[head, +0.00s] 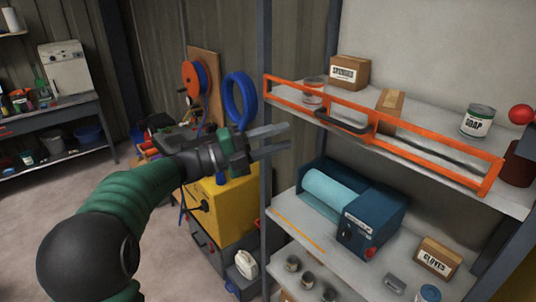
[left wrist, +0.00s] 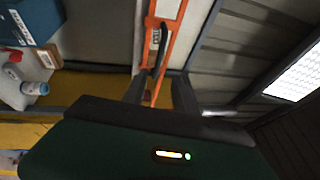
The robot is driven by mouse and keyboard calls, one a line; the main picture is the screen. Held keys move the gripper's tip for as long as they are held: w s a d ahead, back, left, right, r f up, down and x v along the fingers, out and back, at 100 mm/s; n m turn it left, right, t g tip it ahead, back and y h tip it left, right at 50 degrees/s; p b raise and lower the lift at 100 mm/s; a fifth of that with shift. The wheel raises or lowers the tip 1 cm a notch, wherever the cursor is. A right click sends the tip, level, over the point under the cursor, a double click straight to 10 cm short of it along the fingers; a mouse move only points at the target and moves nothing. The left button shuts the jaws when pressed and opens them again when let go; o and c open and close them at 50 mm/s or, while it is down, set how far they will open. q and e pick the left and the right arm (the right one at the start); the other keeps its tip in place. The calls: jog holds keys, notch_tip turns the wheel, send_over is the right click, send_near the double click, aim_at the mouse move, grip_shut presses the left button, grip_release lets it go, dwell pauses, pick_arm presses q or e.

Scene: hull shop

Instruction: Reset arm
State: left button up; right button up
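My left arm comes in from the left in the head view. My left gripper (head: 289,136) is held in the air just left of the shelf unit. Its two fingers point right toward the shelves and stand apart with nothing between them. The left wrist view also shows the finger gap of the left gripper (left wrist: 159,95). An orange guard frame (head: 435,153) with a black handle (head: 343,120) runs along the upper shelf's front. The handle lies beyond the fingertips, apart from them. My right gripper is in neither view.
The upper shelf bears a sponges box (head: 350,72), a soap can (head: 477,121) and other items behind the frame. The lower shelf holds a blue machine with a roll (head: 372,222) and a gloves box (head: 437,257). A yellow machine (head: 222,205) stands behind my left forearm.

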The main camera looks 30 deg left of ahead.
pick_arm(q)
jog(key=v, duration=0.2)
jog(key=shift+s+a+f, duration=0.15)
jog(key=shift+a, duration=0.3)
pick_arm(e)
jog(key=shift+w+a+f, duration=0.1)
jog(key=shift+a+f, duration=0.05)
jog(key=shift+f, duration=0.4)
pick_arm(q)
jog(key=shift+d, duration=0.2)
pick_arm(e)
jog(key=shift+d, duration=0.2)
